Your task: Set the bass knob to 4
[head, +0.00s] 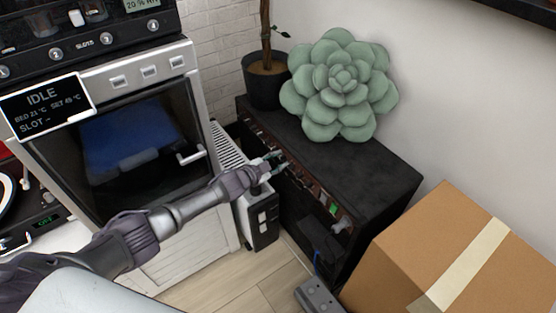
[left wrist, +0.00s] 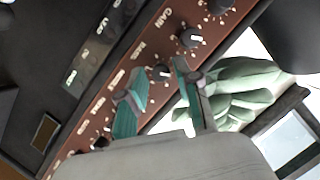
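The amplifier (head: 345,160) is a black cabinet with a reddish-brown control panel along its top front edge. In the left wrist view, the panel (left wrist: 150,35) carries a row of black knobs with white pointer marks. The bass knob (left wrist: 161,73) appears beside a label that seems to read BASS. My left gripper (left wrist: 151,82) is open, its teal-padded fingers apart with the bass knob between or just beyond their tips; contact cannot be told. The head view shows the left gripper (head: 276,160) at the panel. The knob's number is unreadable. My right gripper is not in view.
The gain knob (left wrist: 190,38) sits close to one finger. A green succulent cushion (head: 343,86) and a potted plant (head: 266,80) stand on the amplifier. A cardboard box (head: 420,240) is at right, a printer with a display (head: 45,100) at left, and a white radiator (head: 228,150) behind my gripper.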

